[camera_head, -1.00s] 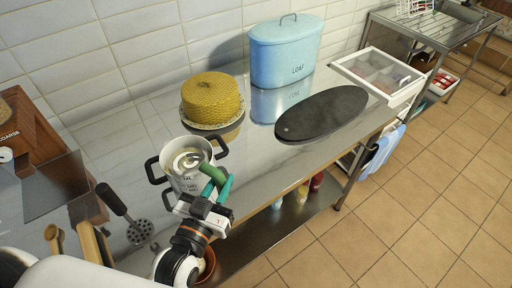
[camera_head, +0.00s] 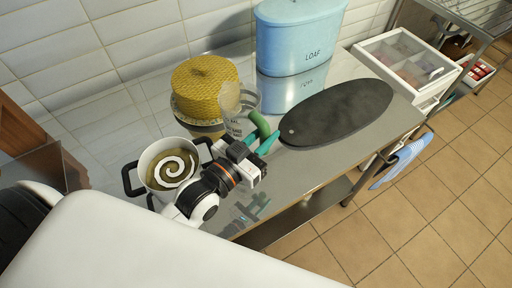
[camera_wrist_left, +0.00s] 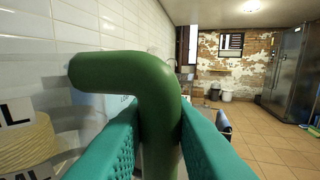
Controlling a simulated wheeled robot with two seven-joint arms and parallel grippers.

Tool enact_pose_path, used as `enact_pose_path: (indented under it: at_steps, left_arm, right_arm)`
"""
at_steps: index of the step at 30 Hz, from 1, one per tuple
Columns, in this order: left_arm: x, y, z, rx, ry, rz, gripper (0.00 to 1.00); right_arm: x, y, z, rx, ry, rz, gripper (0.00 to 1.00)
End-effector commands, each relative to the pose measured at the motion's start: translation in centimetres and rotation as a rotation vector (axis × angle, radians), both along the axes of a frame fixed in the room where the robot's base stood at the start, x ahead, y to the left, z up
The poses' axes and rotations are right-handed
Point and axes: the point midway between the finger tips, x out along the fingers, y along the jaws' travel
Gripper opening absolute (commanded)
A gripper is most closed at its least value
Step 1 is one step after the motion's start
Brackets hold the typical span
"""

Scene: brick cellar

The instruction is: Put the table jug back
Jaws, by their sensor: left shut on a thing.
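The clear jug (camera_head: 232,118) has dark measure marks and a green handle (camera_head: 262,124). It is upright or nearly so, in front of the yellow cake-like thing in the head view. My left gripper (camera_head: 262,146) is shut on the handle. In the left wrist view the green handle (camera_wrist_left: 150,90) stands between the teal fingers (camera_wrist_left: 160,135), and part of the jug's marking shows at the left edge. I cannot tell whether the jug's base touches the table. My right gripper is not in view.
A two-handled pot (camera_head: 150,182) holding greenish liquid with a white swirl stands left of the jug. The yellow round thing (camera_head: 205,85) sits on a plate behind. A dark oval board (camera_head: 340,110) lies to the right. A blue loaf bin (camera_head: 298,40) stands at the back of the metal table (camera_head: 300,165).

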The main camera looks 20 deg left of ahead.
Motion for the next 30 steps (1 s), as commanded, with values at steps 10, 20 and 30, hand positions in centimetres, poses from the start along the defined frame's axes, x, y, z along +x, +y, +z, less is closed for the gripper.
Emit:
enact_pose_path:
  at_steps: [10, 20, 30]
  left_arm:
    - [0.8, -1.5, -2.9, 0.014, 0.016, -0.116, 0.0]
    - [0.7, -1.5, -7.2, 0.011, 0.012, -0.115, 0.0]
    - [0.7, -1.5, -11.1, 0.012, 0.011, -0.115, 0.0]
  right_arm:
    - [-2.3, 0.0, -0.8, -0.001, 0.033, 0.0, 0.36]
    - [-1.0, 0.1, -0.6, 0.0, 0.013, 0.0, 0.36]
    - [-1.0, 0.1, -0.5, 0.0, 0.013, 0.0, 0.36]
